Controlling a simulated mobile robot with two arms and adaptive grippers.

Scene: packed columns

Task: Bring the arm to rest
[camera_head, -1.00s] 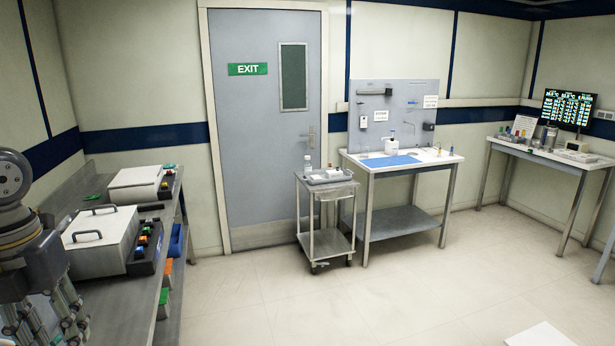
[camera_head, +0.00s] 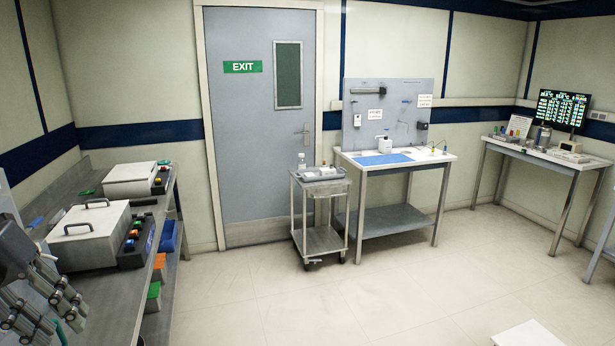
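My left gripper (camera_head: 45,300) is at the lower left edge of the head view, beside the left metal bench (camera_head: 105,275). Its grey jointed fingers hang down in front of the bench. The fingers are partly cut off by the frame, and I cannot tell whether they are open or shut. No held object shows clearly. My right gripper is not in view.
Two white lidded boxes, one near (camera_head: 88,235) and one far (camera_head: 130,180), stand on the bench. A small steel cart (camera_head: 320,215) and a table with a blue mat (camera_head: 383,159) stand at the back. A monitor table (camera_head: 545,155) is at right. The middle floor is clear.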

